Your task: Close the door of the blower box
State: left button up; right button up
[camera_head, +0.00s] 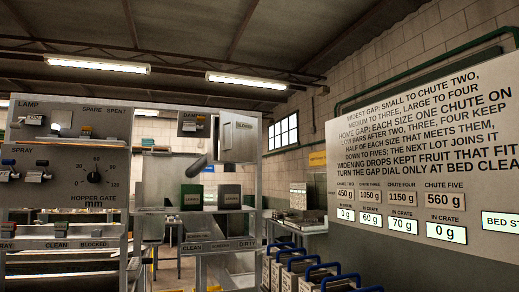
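The blower box (242,143) is a light grey box high on the grey panel in the middle of the camera_head view, with a small dark label that seems to read BLOWER. A pale panel at its left side seems to stand out at an angle, like a door partly open, but I cannot tell how far. The inside of the box is hidden from here. Neither of my grippers shows in this view.
A damper lever (193,124) is left of the box, and a grey duct (196,167) is below it. Dark green and grey bins (191,197) stand on a shelf underneath. A control panel (63,180) stands at the left. Blue-handled crates (310,270) line the lower right.

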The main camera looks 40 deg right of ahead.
aim_at(238, 139)
jog(key=i+l+z, duration=0.1)
jog(key=i+z, duration=0.2)
jog(key=i, duration=0.4)
jog(key=i+j+z, duration=0.1)
jog(key=i+z, duration=0.2)
jog(key=i, duration=0.35)
